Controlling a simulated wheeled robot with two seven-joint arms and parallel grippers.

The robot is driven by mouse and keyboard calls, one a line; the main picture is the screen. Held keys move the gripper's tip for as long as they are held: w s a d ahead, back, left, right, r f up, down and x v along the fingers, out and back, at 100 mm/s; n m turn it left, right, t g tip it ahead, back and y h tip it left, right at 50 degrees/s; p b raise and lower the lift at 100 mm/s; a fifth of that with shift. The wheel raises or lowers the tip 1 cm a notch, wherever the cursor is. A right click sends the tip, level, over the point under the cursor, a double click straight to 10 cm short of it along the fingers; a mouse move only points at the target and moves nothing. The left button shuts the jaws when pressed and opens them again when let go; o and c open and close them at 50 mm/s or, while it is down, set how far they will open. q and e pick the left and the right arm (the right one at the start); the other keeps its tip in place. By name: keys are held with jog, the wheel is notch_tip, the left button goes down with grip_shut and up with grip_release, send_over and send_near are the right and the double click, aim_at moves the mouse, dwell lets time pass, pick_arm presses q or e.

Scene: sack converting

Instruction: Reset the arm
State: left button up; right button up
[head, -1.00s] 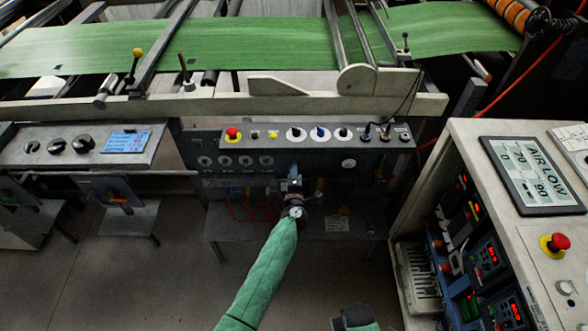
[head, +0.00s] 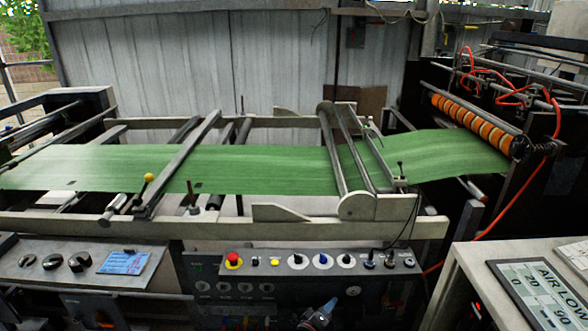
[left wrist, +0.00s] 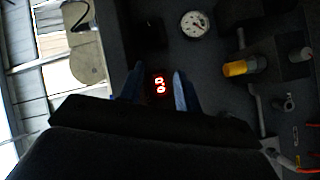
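My left gripper (head: 322,310) shows at the bottom edge of the head view, just below the grey control panel (head: 310,262); its arm is cut off by the frame. In the left wrist view the two bluish fingers of the left gripper (left wrist: 158,88) stand apart with a gap between them. A small red lit digital display (left wrist: 159,83) shows through that gap. I see nothing held. Whether the fingers touch the panel face cannot be told. My right gripper is in neither current view.
A round dial gauge (left wrist: 195,24) and a yellow fitting (left wrist: 238,68) lie near the left gripper. The panel carries a red emergency button (head: 234,259) and several knobs. Green woven web (head: 270,167) runs across the machine behind.

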pick_arm(q)
jog(key=s+a+f+m+g+y, duration=0.45)
jog(key=s+a+f, duration=0.35)
jog(key=s+a, duration=0.3)
jog(key=s+a+f+m+g+y, duration=0.3)
jog(key=s+a+f+m+g, duration=0.15)
jog(key=s+a+f, duration=0.5)
jog(key=s+a+f+g, duration=0.1)
jog(key=s+a+f, duration=0.1)
jog(key=s, duration=0.5)
jog(key=s+a+f+g+y, duration=0.1)
jog(key=s+a+f, duration=0.1)
jog(key=s, duration=0.5)
jog(key=s+a+f+n+g, duration=0.1)
jog(key=s+a+f, duration=0.2)
jog(key=s, duration=0.5)
pick_arm(e)
jog(key=shift+s+f, duration=0.2)
jog(key=shift+s, duration=0.45)
pick_arm(q)
jog(key=shift+r+y, duration=0.1)
jog(key=shift+y, duration=0.15)
pick_arm(e)
jog(key=shift+w, duration=0.15)
pick_arm(q)
jog(key=shift+s, duration=0.1)
pick_arm(e)
jog(key=shift+w+r, duration=0.25)
jog(key=shift+w, duration=0.35)
